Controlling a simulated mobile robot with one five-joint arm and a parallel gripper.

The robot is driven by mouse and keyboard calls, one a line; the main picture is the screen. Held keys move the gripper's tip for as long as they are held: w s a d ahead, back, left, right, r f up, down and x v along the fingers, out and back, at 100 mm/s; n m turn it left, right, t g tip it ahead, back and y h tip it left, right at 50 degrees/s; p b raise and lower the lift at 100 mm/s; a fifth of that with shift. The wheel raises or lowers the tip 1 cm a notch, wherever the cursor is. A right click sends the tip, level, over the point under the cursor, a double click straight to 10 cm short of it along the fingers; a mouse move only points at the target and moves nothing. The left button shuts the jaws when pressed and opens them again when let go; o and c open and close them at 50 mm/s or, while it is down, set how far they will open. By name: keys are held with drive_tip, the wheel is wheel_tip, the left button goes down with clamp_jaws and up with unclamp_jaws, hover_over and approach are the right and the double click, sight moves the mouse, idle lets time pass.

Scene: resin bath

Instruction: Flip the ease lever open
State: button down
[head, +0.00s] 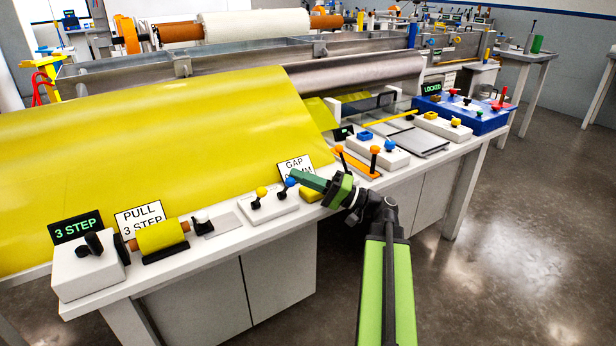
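Several small levers stand along the white bench, and I cannot tell which is the ease lever. A white plate holds a yellow-knobbed lever (262,192) and a blue-knobbed lever (290,183). The tips overlap the area just above the blue knob in this view. I cannot tell whether they touch it. The finger gap is not visible. The gripper hides part of the bench between the plate and the orange levers.
A wide yellow sheet (150,150) slopes behind the bench. A "GAP" sign (295,169) stands close behind my gripper. "3 STEP" (77,227) and "PULL 3 STEP" (140,220) signs stand left. A blue panel (470,115) with a "LOCKED" display sits right. Floor at the right is clear.

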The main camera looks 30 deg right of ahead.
drive_tip(key=shift+a+f, duration=0.1)
drive_tip(key=shift+a, duration=0.05)
idle(0.4)
drive_tip(key=d, duration=0.1)
drive_tip(key=w+d, duration=0.2)
drive_tip(key=d, duration=0.1)
drive_tip(key=b+v, duration=0.1)
drive_tip(key=v, duration=0.2)
drive_tip(key=b+v, duration=0.1)
drive_tip(key=v, duration=0.2)
drive_tip(key=shift+s+d, duration=0.15)
drive_tip(key=shift+s, duration=0.15)
drive_tip(key=shift+s+d, duration=0.35)
